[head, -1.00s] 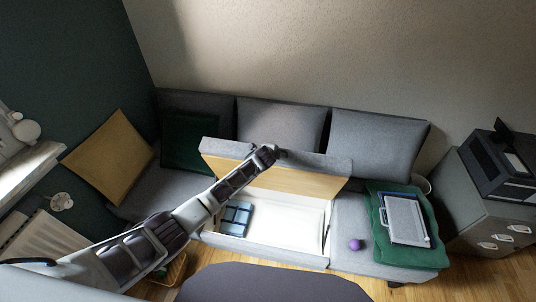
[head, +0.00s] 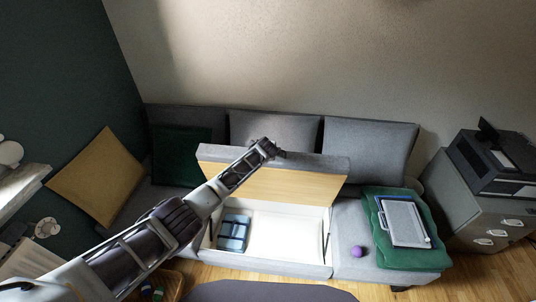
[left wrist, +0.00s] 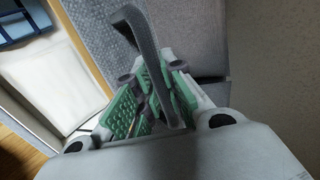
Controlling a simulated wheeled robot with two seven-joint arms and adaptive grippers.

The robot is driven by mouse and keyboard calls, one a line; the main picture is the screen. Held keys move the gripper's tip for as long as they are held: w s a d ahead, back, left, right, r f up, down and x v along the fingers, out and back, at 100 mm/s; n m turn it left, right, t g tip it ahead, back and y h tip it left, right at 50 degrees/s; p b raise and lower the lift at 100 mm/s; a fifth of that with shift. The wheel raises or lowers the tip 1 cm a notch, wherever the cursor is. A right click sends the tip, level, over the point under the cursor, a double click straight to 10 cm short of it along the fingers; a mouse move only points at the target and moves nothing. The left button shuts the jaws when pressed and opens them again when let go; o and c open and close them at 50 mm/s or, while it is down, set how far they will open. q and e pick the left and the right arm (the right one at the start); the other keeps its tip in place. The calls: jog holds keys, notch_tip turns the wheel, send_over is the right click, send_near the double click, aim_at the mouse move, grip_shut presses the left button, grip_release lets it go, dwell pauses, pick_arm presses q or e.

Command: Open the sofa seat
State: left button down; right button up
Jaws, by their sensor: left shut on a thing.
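The grey sofa's middle seat (head: 315,160) is tilted up, its pale wooden underside (head: 285,187) facing forward. A white storage box (head: 290,236) shows open beneath it, with a blue divided item (head: 233,233) at its left. My left arm reaches across from the left. My left gripper (head: 272,149) is at the raised seat's upper edge. In the left wrist view, its green-padded fingers (left wrist: 160,98) are shut on a dark grey strap loop (left wrist: 148,50) beside the grey seat fabric. My right gripper is not in view.
A purple ball (head: 357,251) lies on the right seat beside a green blanket (head: 412,246) with a grey case (head: 404,222) on it. Yellow (head: 98,180) and green cushions (head: 181,155) rest at the left. A grey cabinet (head: 480,200) stands at the right.

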pick_arm(q)
jog(key=shift+w, duration=0.2)
dwell(0.5)
jog(key=c, duration=1.5)
grip_release()
jog(key=shift+s+r, duration=0.1)
jog(key=shift+s, duration=0.05)
jog(key=shift+v, duration=5.75)
jog(key=shift+a+r, duration=0.1)
jog(key=shift+r, duration=0.05)
